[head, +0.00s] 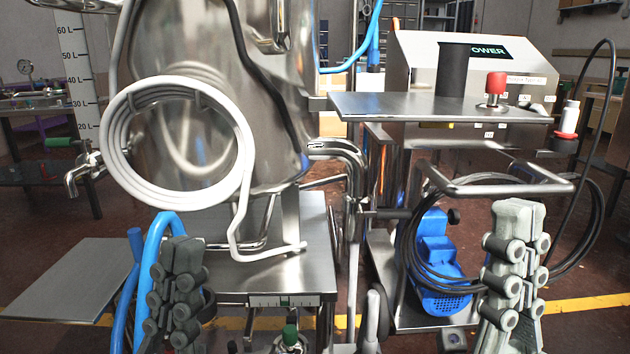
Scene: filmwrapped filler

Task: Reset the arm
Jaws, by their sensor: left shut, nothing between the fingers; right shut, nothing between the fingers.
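My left gripper (180,262) stands upright at the lower left, dark grey, its fingers together and empty. It is in front of the metal stand and beside a blue hose. My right gripper (516,232) stands upright at the lower right, lighter grey, also closed with nothing in it. It is in front of the black cable coil and to the right of the blue motor. Both grippers appear apart from the machine. The lower parts of both arms are cut off by the picture's bottom edge.
A steel tank (185,60) carries a coiled white hose (113,135). To the right are a control box (420,60) marked POWER, a metal shelf (420,107) with a red button (496,82), a blue motor (436,255) and black cable (408,235). A flat plate (70,280) extends left.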

